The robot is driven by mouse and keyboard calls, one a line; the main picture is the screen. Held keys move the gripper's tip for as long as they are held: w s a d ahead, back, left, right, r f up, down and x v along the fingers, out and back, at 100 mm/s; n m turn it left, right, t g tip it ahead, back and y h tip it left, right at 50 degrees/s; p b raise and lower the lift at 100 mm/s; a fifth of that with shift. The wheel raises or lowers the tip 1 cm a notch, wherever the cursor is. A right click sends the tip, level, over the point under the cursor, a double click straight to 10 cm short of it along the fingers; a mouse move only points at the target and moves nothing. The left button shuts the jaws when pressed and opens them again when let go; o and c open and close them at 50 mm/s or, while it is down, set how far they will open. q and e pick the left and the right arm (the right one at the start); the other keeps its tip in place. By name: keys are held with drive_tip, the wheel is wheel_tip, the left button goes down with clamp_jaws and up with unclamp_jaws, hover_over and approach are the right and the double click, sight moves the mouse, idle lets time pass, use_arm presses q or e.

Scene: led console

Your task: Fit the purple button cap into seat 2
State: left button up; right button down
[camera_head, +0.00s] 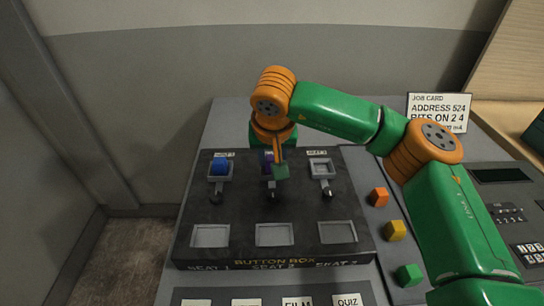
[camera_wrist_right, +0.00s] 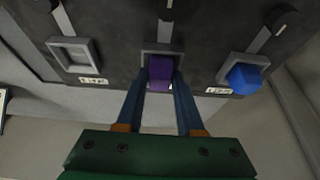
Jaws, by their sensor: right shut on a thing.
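The purple button cap (camera_wrist_right: 161,68) is between the fingers of my right gripper (camera_wrist_right: 160,85), at the middle upper seat (camera_wrist_right: 149,47) of the button box. My right gripper is shut on it. In the head view the cap (camera_head: 265,157) is mostly hidden behind my right gripper (camera_head: 272,160). I cannot tell whether it is fully down in the seat. The black button box (camera_head: 300,205) has three upper seats and three empty lower recesses; its front edge reads SEAT 1, SEAT 2, SEAT 3. My left gripper is not in view.
A blue cap (camera_head: 219,167) sits in the left upper seat; the right upper seat (camera_head: 321,168) is empty. Levers stand below the upper seats. A job card (camera_head: 438,112) stands behind.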

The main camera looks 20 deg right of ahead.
drive_tip(key=shift+f, duration=0.2)
drive_tip(key=shift+c, duration=2.3)
unclamp_jaws()
drive_tip(key=b+v, duration=0.1)
drive_tip(key=v, duration=0.6)
